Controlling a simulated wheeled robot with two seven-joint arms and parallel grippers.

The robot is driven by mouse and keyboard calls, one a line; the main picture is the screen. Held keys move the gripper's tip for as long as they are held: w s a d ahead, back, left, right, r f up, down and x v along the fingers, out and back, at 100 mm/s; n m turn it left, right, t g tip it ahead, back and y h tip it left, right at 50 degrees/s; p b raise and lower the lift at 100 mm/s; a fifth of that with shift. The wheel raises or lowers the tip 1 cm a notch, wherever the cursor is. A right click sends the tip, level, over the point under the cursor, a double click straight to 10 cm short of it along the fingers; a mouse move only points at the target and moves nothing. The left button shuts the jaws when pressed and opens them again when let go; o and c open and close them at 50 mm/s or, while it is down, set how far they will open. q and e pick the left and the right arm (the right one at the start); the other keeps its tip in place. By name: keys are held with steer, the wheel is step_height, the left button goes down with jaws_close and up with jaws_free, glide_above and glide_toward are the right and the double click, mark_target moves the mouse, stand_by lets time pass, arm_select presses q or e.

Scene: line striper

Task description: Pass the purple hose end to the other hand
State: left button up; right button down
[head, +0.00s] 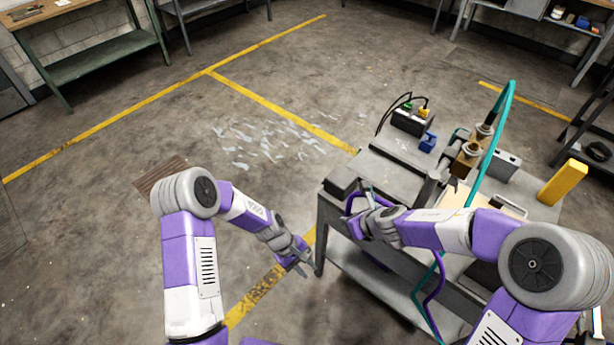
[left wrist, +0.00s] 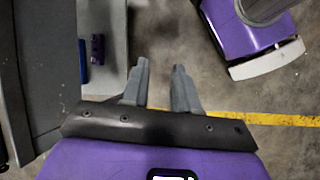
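The purple hose (head: 347,205) curves up at the cart's near left corner, and its end meets the fingers of my right gripper (head: 367,197). My right gripper appears shut on the purple hose end, though the fingers are small and partly hidden here. More of the purple hose hangs lower, beside the teal hose (head: 499,125). My left gripper (head: 299,262) is open and empty, below and left of the right gripper, beside the cart. In the left wrist view, its two fingers (left wrist: 161,85) stand apart with only floor between them.
The grey cart (head: 333,240) stands close to the right of my left gripper. On it are a black box (head: 412,122), a blue item (head: 428,142) and brass fittings (head: 466,157). A yellow post (head: 563,184) stands at right. The floor to the left is open.

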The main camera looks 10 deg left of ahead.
arm_select(q)
steer(key=w+a+r+n+g+h, duration=0.15)
steer(key=w+r, duration=0.25)
steer(key=r, duration=0.5)
steer(key=w+r+n+h, duration=0.2)
steer(key=w+r+h, duration=0.15)
steer(key=r, duration=0.65)
steer(key=w+a+r+n+g+h, duration=0.1)
steer(key=w+r+n+h, duration=0.1)
steer(key=w+r, duration=0.5)
steer(key=s+r+x, duration=0.1)
steer(key=s+x, duration=0.1)
steer(key=x, duration=0.9)
steer(key=shift+d+r, duration=0.25)
steer(key=shift+d, duration=0.1)
steer(key=shift+c, duration=0.2)
jaws_close()
arm_select(e)
steer(key=c, duration=0.9)
jaws_free()
steer(key=shift+r, duration=0.1)
